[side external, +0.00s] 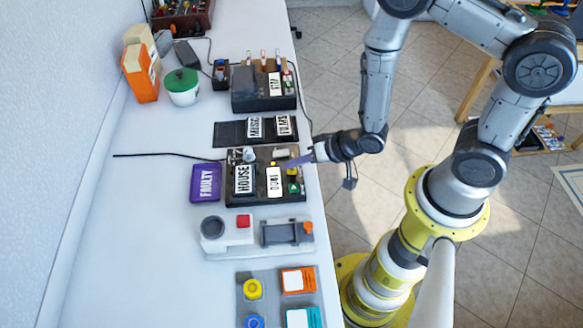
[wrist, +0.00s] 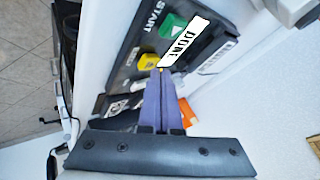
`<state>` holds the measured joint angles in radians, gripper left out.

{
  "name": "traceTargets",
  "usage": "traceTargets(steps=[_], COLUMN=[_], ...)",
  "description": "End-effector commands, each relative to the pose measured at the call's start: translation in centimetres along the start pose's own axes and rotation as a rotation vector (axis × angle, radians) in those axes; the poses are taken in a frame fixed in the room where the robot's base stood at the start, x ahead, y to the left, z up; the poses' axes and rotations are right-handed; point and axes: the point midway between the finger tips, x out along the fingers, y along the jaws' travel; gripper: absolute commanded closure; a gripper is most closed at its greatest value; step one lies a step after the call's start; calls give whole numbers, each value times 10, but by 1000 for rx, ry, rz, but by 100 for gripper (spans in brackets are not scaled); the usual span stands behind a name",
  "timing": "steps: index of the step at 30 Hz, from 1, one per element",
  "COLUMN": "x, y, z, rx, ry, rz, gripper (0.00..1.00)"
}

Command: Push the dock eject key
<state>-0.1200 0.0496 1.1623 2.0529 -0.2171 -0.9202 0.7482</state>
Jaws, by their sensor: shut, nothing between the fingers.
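The black dock (side external: 238,203) stands on the white table, with HOUSE and DONE labels on it. In the wrist view the dock (wrist: 124,68) shows a green key (wrist: 173,26) beside the word START and a yellow key (wrist: 148,62) beside a small mark too blurred to read. Which key is the eject key I cannot read. My gripper (side external: 290,163) is shut and empty, over the dock's right side. In the wrist view its purple fingertips (wrist: 162,72) are right beside the yellow key, partly covering its surroundings. I cannot tell whether they touch it.
A purple FAULTY case (side external: 205,183) lies left of the dock. A black tray (side external: 229,132) with MUSIC and FILMS labels is behind it. A grey-white device (side external: 232,234) with a red button stands in front.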

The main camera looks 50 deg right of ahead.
Motion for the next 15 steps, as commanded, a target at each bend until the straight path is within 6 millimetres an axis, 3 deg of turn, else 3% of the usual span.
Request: traceTargets(steps=[15], x=[4], y=[3], z=[3], rx=[0], ry=[-1], rz=[1], gripper=[100])
